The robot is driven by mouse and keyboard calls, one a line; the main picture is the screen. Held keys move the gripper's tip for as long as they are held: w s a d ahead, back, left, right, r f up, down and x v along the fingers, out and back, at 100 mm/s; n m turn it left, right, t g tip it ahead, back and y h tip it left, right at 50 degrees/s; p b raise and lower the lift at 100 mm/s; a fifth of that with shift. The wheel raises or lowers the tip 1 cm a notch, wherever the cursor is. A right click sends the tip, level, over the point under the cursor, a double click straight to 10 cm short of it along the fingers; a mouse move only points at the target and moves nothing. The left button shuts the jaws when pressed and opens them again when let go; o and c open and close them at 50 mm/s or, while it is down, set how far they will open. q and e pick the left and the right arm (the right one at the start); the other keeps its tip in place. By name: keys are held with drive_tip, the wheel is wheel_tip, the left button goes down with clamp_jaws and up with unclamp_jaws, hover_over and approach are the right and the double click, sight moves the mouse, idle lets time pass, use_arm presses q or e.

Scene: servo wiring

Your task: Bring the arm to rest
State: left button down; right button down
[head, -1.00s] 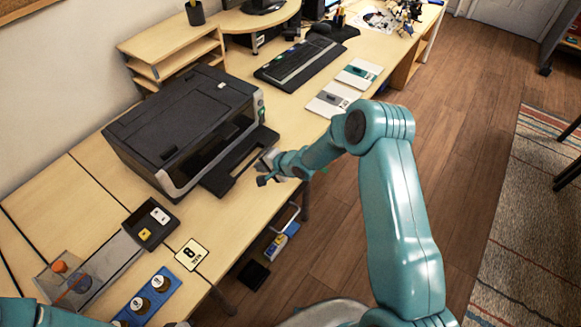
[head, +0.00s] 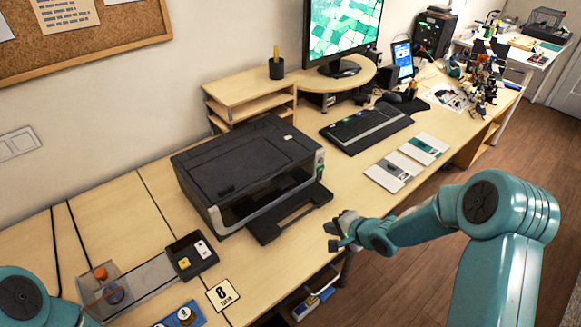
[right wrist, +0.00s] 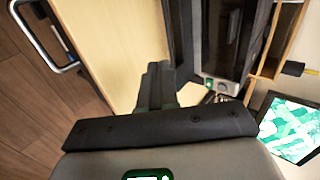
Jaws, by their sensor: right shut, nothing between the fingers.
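My right arm (head: 500,225) is teal and comes in from the right in the head view. Its gripper (head: 338,232) hangs over the desk's front edge, just right of the black printer's (head: 250,165) output tray. It looks clear of the tray. In the right wrist view the dark fingers (right wrist: 155,88) are together with nothing between them. Of my left arm only a teal link (head: 30,300) shows at the lower left; its gripper is out of the picture.
Open floor (head: 420,270) lies in front of the desk.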

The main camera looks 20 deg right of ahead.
drive_tip(key=s+a+f+g, duration=0.1)
drive_tip(key=s+a+f, duration=0.1)
drive_tip(key=s+a, duration=0.1)
drive_tip(key=s+a+f+g+y, duration=0.1)
drive_tip(key=s+a+f, duration=0.2)
drive_tip(key=a, duration=0.2)
drive_tip(key=s+a+f+g, duration=0.1)
drive_tip(key=s+a+f, duration=0.2)
drive_tip(key=a, duration=0.1)
drive_tip(key=shift+s+a+f+n+g+y, duration=0.1)
drive_tip(key=shift+s+n+g+y, duration=0.05)
drive_tip(key=shift+n+g+y, duration=0.2)
drive_tip(key=s+a+f+n+g, duration=0.1)
drive_tip(key=s+f+n+g, duration=0.1)
drive_tip(key=s+n, duration=0.3)
drive_tip(key=s+a+f+n+g+h, duration=0.1)
drive_tip(key=s+n, duration=0.4)
drive_tip(key=s, duration=0.7)
drive_tip(key=shift+a+f+n+g, duration=0.25)
drive_tip(key=shift+f+n+g, duration=0.1)
drive_tip(key=shift+f+g, duration=0.6)
drive_tip(key=shift+h, duration=0.25)
